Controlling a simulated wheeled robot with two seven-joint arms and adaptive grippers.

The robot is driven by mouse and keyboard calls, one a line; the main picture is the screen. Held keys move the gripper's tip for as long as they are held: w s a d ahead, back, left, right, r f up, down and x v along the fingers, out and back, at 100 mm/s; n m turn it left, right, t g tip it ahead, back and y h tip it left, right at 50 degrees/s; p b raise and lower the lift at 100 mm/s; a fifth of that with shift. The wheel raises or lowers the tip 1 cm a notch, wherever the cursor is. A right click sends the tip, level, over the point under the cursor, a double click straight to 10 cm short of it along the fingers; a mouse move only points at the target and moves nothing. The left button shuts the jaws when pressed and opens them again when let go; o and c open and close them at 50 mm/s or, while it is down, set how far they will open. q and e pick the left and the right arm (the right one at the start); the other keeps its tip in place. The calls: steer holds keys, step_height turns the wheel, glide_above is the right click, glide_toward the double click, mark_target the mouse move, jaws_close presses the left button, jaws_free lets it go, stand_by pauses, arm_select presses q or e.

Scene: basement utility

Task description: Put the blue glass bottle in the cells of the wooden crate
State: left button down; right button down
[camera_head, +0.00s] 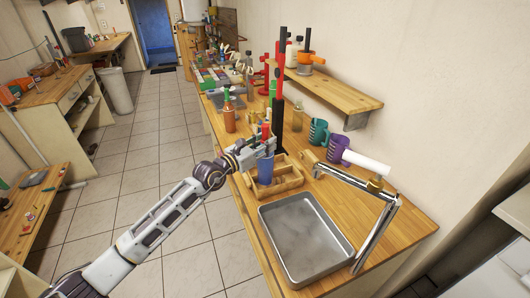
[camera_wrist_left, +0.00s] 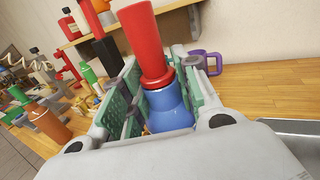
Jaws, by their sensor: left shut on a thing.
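The blue glass bottle (camera_head: 265,167), with a long red top, stands about upright in my left gripper (camera_head: 262,147). In the left wrist view the gripper's green-padded fingers are on both sides of the bottle (camera_wrist_left: 170,112), below its red top. The wooden crate (camera_head: 289,184) is on the bench, and the bottle's lower part is at its cells. I cannot tell whether the base is inside a cell or just above it. The gripper hides part of the crate's far side. My right gripper is not in view.
A grey metal tray (camera_head: 303,238) lies in front of the crate. A silver jointed arm with a white cylinder (camera_head: 366,163) stands to the right. Teal (camera_head: 318,132) and purple (camera_head: 338,148) mugs are behind. An orange bottle (camera_head: 229,116) stands farther back, left. A shelf (camera_head: 330,95) overhangs.

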mark_target(265, 162)
arm_select(q)
steer(key=shift+r, duration=0.1)
steer(key=shift+f, duration=1.85)
steer(key=shift+f+b, duration=0.15)
steer(key=shift+b, duration=0.2)
steer(key=c, duration=1.1)
jaws_free()
steer(key=shift+s+a, duration=0.1)
